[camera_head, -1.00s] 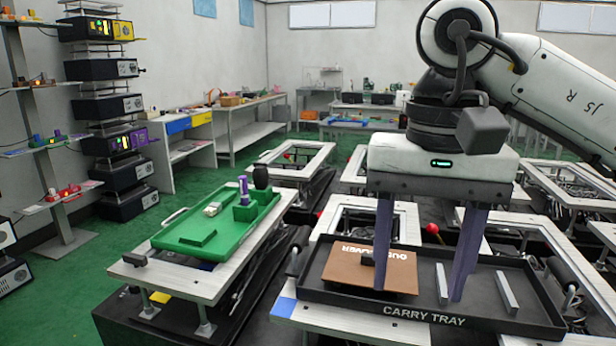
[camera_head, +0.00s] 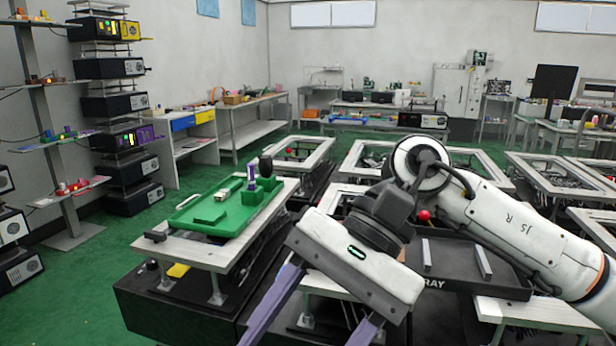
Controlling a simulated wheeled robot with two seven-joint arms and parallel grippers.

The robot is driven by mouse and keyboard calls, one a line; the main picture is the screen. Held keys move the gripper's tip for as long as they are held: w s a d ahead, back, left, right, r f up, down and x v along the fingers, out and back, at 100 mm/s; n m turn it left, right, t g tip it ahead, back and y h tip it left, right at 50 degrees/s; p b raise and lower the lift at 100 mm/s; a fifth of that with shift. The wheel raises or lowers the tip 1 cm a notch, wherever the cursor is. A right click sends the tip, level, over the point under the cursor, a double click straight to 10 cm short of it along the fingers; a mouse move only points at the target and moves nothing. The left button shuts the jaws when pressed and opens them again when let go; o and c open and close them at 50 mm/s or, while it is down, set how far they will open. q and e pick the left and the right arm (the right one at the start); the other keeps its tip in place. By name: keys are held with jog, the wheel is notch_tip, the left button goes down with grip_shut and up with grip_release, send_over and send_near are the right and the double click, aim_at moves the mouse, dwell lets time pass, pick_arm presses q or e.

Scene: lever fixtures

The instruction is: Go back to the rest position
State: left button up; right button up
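My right gripper (camera_head: 308,332) is low in the middle of the head view, its arm coming in from the right. Its body is tilted, and its two purple-grey fingers stand wide apart and point down left. The fingertips run past the bottom edge; nothing shows between the visible parts of the fingers. My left gripper is not in view.
The black carry tray (camera_head: 498,282) with two light bars (camera_head: 483,262) lies behind my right arm, which hides much of it. A green tray (camera_head: 215,228) with a purple-and-white piece stands on a bench at left. Green floor (camera_head: 85,280) is clear at far left.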

jog(key=s+a+r+m+g+y, duration=0.2)
jog(key=a+r+m+g+y, duration=0.15)
jog(key=a+m+y, duration=0.45)
jog(key=w+d+f+m+t+y, duration=0.1)
jog(key=w+d+m+t+y, duration=0.3)
jog(key=m+t, duration=0.55)
jog(key=w+d+m+t+y, duration=0.1)
jog(key=w+m+t+y, duration=0.5)
jog(key=m, duration=0.7)
jog(key=w+d+f+m+t+h, duration=0.3)
jog(key=d+f+m+t+h, duration=0.3)
jog(key=f+m+h, duration=0.35)
jog(key=w+d+f+m+t+h, duration=0.3)
jog(key=d+f+m+t+h, duration=0.3)
jog(key=f+m, duration=0.6)
jog(key=s+d+f+m+g+h, duration=0.2)
jog(key=s+d+f+m+g, duration=0.1)
jog(key=s+f, duration=0.3)
jog(key=s+d+f+m+g+h, duration=0.3)
jog(key=s+f+m, duration=0.2)
jog(key=f, duration=0.6)
jog(key=s+d+f+m+g+h, duration=0.2)
jog(key=s+d+f+m+g, duration=0.1)
jog(key=s+f, duration=0.5)
jog(key=shift+s+d+f+m+g, duration=0.15)
jog(key=shift+s+f+m+g, duration=0.1)
jog(key=shift+s+m+g, duration=0.25)
